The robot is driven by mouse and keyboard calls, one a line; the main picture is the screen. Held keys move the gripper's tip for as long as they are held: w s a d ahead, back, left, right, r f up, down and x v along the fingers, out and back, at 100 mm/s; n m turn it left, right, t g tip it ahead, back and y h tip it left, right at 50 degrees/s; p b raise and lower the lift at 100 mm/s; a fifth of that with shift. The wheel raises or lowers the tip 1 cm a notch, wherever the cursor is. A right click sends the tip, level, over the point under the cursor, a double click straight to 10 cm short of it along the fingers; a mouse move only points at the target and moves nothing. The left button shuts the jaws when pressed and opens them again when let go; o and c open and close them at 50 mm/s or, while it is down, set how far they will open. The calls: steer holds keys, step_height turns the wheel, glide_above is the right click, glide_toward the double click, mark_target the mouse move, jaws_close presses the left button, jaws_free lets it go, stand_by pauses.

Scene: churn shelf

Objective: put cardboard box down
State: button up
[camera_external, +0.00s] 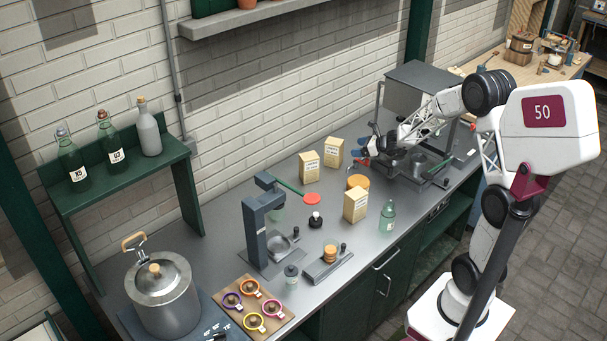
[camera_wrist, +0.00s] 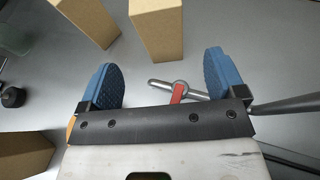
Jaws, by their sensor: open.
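Three cream cardboard boxes with printed labels stand upright on the grey counter in the external view: a front box (camera_external: 356,204), a back left box (camera_external: 309,167) and a back right box (camera_external: 333,152). My gripper (camera_external: 369,151) is above the counter, to the right of the back right box. In the wrist view my gripper (camera_wrist: 160,85) has its blue fingertips wide apart with nothing held between them. Two boxes show beyond the fingertips, one at top centre (camera_wrist: 157,30) and one at top left (camera_wrist: 88,18). Another box (camera_wrist: 22,155) shows at lower left.
A metal handle with a red part (camera_wrist: 178,92) lies between the fingertips in the wrist view. A grey machine (camera_external: 415,90) stands beside my arm. An orange-topped jar (camera_external: 358,181) and green bottle (camera_external: 387,216) stand nearby.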

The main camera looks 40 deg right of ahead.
steer(key=shift+s+d+r, duration=0.15)
steer(key=shift+s+r, duration=0.1)
steer(key=shift+s, duration=0.2)
stand_by(0.4)
steer(key=s+a+r+n+g+y, duration=0.1)
steer(key=s+a+r+n+g, duration=0.3)
steer(key=s+a+n, duration=0.45)
steer(key=s+a+r+n+g+y, duration=0.2)
steer(key=s+a+r+n+g, duration=0.1)
steer(key=s+a+r+n, duration=0.45)
steer(key=s+n+g+h, duration=0.2)
steer(key=s+n+h, duration=0.6)
steer(key=s+n, duration=0.7)
steer(key=s+a+r, duration=0.1)
steer(key=s, duration=0.9)
steer(key=shift+s+g, duration=0.4)
steer(key=shift+o, duration=0.4)
